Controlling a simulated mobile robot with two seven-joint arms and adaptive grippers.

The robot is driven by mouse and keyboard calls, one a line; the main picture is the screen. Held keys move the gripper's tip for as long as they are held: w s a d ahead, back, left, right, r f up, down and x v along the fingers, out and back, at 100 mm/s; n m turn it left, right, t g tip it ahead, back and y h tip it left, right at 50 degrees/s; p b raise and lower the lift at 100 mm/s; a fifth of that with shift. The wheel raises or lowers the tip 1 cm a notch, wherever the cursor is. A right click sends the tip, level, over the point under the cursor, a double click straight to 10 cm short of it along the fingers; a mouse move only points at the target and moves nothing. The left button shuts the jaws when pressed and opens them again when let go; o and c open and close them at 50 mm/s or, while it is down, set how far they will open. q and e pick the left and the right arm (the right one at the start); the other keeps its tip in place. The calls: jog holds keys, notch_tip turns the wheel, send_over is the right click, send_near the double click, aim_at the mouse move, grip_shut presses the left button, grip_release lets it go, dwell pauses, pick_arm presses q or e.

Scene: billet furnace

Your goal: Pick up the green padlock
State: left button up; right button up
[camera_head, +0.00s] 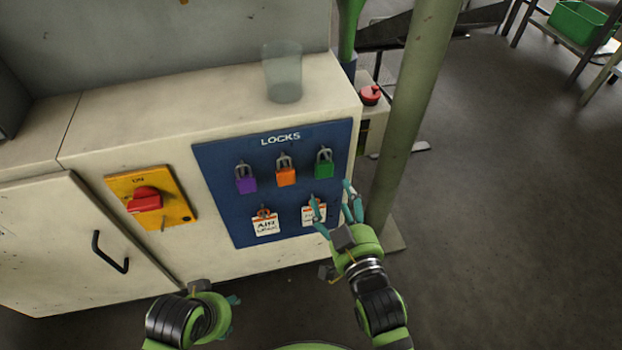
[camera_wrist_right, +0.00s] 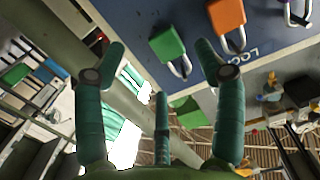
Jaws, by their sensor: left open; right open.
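The green padlock (camera_head: 324,168) hangs by its shackle at the right end of the upper row on the blue LOCKS board (camera_head: 222,208). My right gripper (camera_head: 333,197) is open and empty just below it, its teal fingers pointing up toward the board. In the right wrist view, the green padlock (camera_wrist_right: 166,44) shows beyond the gap between the spread fingers of the right gripper (camera_wrist_right: 160,55), with no clear contact. My left gripper (camera_head: 232,300) is low in front of the cabinet, away from the board; its fingers are partly hidden.
An orange padlock (camera_head: 286,176) and a purple padlock (camera_head: 246,184) hang left of the green one. Tags (camera_head: 265,226) hang below. A red switch (camera_head: 146,200) is on the left. A clear cup (camera_head: 283,75) stands on top. A post (camera_head: 408,110) rises close right of the board.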

aim_at(330, 165)
jog(key=shift+t, duration=0.6)
jog(key=w+r, duration=0.1)
jog(key=w, duration=0.1)
jog(key=w+a+r+b, duration=0.1)
jog(key=w, duration=0.1)
jog(key=w+r+b, duration=0.1)
jog(key=w, duration=0.1)
jog(key=shift+w+a+r, duration=0.2)
jog(key=shift+w+a, duration=0.05)
jog(key=shift+a, duration=0.1)
jog(key=shift+w+a, duration=0.1)
jog(key=shift+w, duration=0.1)
pick_arm(q)
jog(key=w+d+r+t+h, duration=0.1)
jog(key=w+d+r+t, duration=0.2)
jog(key=w+r+t, duration=0.3)
jog(key=w, duration=0.3)
jog(key=shift+w+d+r+m+h, duration=0.2)
jog(key=shift+d+r+m+h, duration=0.1)
jog(key=shift+d+m, duration=0.1)
pick_arm(e)
jog(key=c, duration=1.2)
